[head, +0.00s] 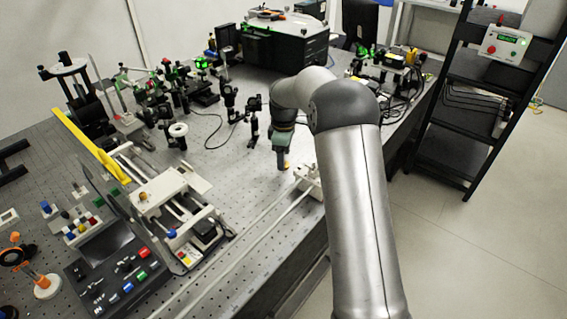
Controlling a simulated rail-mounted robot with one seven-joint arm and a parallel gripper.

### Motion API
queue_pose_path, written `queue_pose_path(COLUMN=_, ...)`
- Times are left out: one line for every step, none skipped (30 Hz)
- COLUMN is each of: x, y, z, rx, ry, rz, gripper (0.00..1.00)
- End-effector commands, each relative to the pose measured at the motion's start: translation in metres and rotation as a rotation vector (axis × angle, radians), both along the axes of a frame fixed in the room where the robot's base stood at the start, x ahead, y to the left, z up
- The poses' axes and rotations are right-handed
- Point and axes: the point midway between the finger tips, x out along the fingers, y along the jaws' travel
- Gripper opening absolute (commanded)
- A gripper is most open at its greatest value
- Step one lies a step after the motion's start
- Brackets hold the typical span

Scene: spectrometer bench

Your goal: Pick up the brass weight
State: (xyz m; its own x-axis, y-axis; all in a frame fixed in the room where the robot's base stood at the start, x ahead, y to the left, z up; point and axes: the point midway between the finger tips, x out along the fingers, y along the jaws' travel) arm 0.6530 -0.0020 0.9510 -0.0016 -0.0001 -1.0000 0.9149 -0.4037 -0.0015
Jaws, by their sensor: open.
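I cannot make out the brass weight for certain. A small brass-coloured piece (143,197) sits on the white sliding stage at the left, too small to identify. My gripper (283,166) hangs at the end of my arm, pointing down over the perforated bench top (235,180), right of the stage and near the bench's right edge. Its jaws are open, and I see nothing held between them. The fingertips are small, and the spot behind my gripper and arm is hidden.
The white stage (180,190) and a dark control panel (110,270) with coloured buttons fill the near left. Several optical mounts (228,100) stand behind. A rail (255,225) runs along the bench's front edge. A black rack (455,120) stands at the right. Open floor lies beside it.

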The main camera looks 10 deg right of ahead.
Motion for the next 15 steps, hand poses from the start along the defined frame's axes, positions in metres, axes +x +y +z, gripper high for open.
queue_pose_path(x=0.0, y=0.0, z=-0.006, rx=0.0, ry=0.001, rz=0.0, gripper=0.61)
queue_pose_path(x=0.0, y=0.0, z=-0.009, rx=-0.001, ry=0.001, rz=0.0, gripper=0.61)
queue_pose_path(x=0.0, y=0.0, z=-0.013, rx=0.0, ry=0.0, rz=0.0, gripper=0.61)
queue_pose_path(x=0.0, y=0.0, z=-0.015, rx=0.0, ry=0.0, rz=0.0, gripper=0.61)
queue_pose_path(x=0.0, y=0.0, z=-0.017, rx=0.0, ry=0.0, rz=0.0, gripper=0.61)
queue_pose_path(x=0.0, y=0.0, z=-0.018, rx=0.0, ry=0.0, rz=0.0, gripper=0.61)
queue_pose_path(x=0.0, y=0.0, z=-0.019, rx=0.0, ry=0.0, rz=0.0, gripper=0.61)
queue_pose_path(x=0.0, y=0.0, z=-0.019, rx=0.0, ry=-0.001, rz=0.0, gripper=0.61)
queue_pose_path(x=0.0, y=0.0, z=-0.019, rx=0.001, ry=-0.001, rz=0.0, gripper=0.61)
queue_pose_path(x=0.0, y=0.0, z=-0.019, rx=0.001, ry=-0.001, rz=0.0, gripper=0.61)
queue_pose_path(x=0.0, y=0.0, z=-0.019, rx=0.001, ry=-0.001, rz=0.0, gripper=0.61)
queue_pose_path(x=0.0, y=0.0, z=-0.019, rx=0.001, ry=-0.001, rz=0.0, gripper=0.59)
queue_pose_path(x=0.0, y=0.0, z=-0.018, rx=0.001, ry=-0.001, rz=0.0, gripper=0.5)
queue_pose_path(x=0.0, y=0.0, z=-0.018, rx=0.001, ry=-0.001, rz=0.0, gripper=0.42)
queue_pose_path(x=0.0, y=0.0, z=-0.018, rx=0.001, ry=-0.001, rz=0.0, gripper=0.31)
